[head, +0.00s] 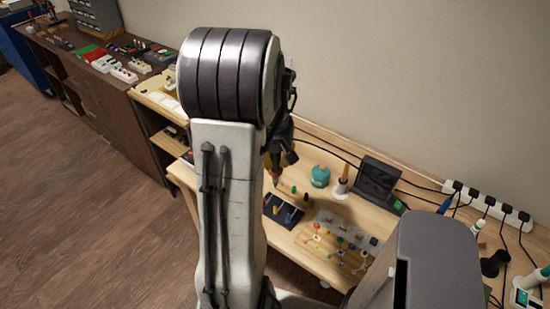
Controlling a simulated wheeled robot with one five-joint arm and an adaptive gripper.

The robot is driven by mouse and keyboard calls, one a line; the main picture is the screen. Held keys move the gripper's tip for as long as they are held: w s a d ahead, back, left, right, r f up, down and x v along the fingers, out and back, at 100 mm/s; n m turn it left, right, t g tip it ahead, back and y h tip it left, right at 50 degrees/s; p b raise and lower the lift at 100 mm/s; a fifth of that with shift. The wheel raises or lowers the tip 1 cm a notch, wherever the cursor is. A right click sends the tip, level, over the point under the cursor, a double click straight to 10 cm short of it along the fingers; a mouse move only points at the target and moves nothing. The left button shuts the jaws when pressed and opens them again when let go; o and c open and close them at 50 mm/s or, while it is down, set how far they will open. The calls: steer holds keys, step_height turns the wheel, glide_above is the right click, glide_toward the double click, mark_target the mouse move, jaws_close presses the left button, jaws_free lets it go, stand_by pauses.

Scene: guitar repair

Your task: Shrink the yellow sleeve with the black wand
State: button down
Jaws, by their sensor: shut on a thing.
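My gripper (277,158) is partly hidden behind my own arm. It is shut on a slim dark tool with an orange lower end (275,176), which looks like the black wand and points down. The tool hangs above the back left of a black slotted tray (271,212) on the wooden workbench. To the right of the tray lies a pale board (303,239) with several small coloured pieces and thin leads. The yellow sleeve is too small to pick out for certain among them.
A teal round item (320,176) and a pale holder with an orange-topped tool (342,184) stand behind the tray. A black open case (377,178) is at the wall. A white power strip (486,203) with black cables is at right.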

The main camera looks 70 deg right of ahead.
mark_target(275, 175)
steer(key=shift+f+b, duration=2.9)
steer(key=shift+f, duration=1.25)
